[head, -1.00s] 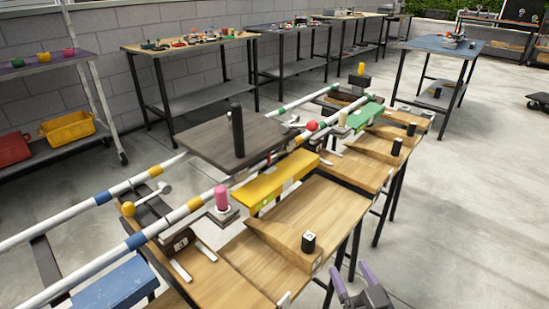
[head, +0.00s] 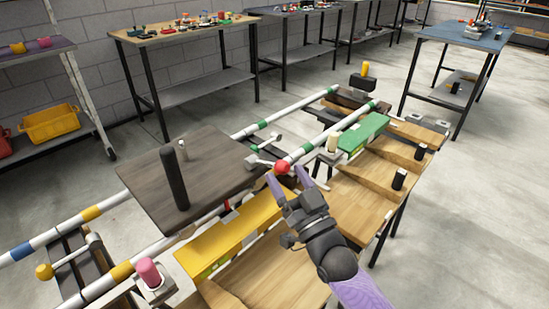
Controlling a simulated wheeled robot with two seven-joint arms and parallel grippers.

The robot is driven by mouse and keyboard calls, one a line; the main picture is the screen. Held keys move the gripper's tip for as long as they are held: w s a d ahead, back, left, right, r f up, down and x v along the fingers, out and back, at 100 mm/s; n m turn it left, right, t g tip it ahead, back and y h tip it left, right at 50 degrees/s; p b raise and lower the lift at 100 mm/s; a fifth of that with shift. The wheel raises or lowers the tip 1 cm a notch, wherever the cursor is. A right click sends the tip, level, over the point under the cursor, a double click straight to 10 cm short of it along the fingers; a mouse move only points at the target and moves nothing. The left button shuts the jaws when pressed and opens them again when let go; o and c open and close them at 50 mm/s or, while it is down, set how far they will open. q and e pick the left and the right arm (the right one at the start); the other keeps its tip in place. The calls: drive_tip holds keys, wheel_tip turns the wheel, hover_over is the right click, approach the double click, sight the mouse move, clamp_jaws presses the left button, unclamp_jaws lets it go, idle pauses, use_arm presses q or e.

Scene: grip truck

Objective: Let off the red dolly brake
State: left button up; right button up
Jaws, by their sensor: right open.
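The red knob (head: 282,167) sits on a lever beside the white rail (head: 330,133), at the right edge of the dark dolly platform (head: 205,160). My right gripper (head: 284,183) is open, with its purple fingertips at the red knob. One finger is left of the knob and the other is to its right and nearer. I cannot tell whether they touch it. The dolly carries an upright black post (head: 174,180). The lever below the knob is partly hidden by the gripper. My left gripper is not in view.
A yellow block (head: 225,238) and a green block (head: 363,133) lie along the near rail. A pink cylinder (head: 149,271) and a cream cylinder (head: 333,142) stand beside it. A yellow knob (head: 44,271) is at lower left. Wooden steps (head: 360,205) lie below my right arm.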

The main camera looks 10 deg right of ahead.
sight(265, 165)
drive_tip(key=shift+b+x, duration=0.55)
drive_tip(key=shift+x, duration=1.75)
clamp_jaws()
